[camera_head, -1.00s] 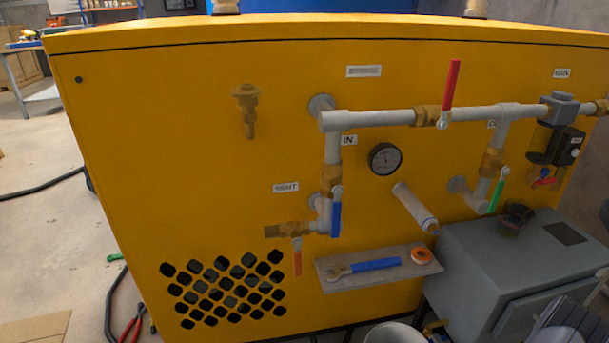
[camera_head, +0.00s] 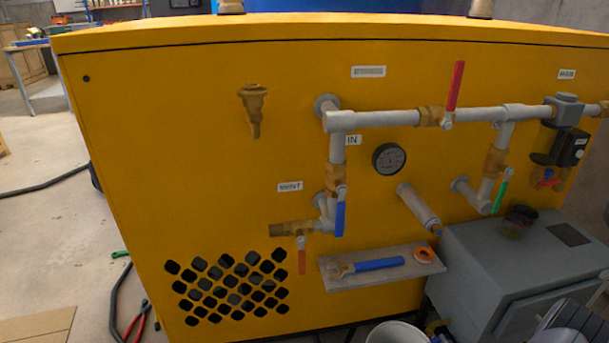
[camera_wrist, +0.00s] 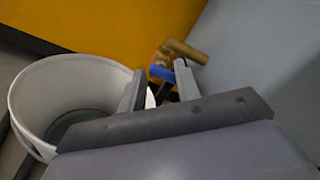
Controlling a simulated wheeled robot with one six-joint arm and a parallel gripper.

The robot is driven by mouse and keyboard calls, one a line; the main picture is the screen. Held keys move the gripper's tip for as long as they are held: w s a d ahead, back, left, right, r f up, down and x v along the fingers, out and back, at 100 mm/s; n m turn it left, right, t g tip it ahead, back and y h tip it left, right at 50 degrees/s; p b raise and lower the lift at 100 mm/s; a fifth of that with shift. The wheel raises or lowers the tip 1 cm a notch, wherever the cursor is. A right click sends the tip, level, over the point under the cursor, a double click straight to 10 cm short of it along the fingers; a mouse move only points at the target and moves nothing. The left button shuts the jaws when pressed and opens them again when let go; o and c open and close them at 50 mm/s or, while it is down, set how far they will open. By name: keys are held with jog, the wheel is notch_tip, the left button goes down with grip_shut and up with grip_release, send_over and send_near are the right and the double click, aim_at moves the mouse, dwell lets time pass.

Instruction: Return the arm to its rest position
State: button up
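My gripper (camera_wrist: 158,82) shows in the wrist view with its two grey fingers apart and nothing held between them. Past the fingertips is a brass drain fitting (camera_wrist: 185,50) with a blue handle (camera_wrist: 162,72), apart from the fingers as far as I can tell. A white bucket (camera_wrist: 70,85) stands to the left of the fingers; its rim also shows at the bottom of the head view (camera_head: 397,333). My gripper cannot be made out in the head view.
The yellow cabinet (camera_head: 200,80) carries grey pipes, a red lever (camera_head: 455,85), a blue lever (camera_head: 340,218), a green lever (camera_head: 500,197) and a gauge (camera_head: 389,158). A grey box (camera_head: 480,250) juts out at right.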

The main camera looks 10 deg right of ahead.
jog(key=shift+m, duration=0.6)
jog(key=shift+a, duration=0.1)
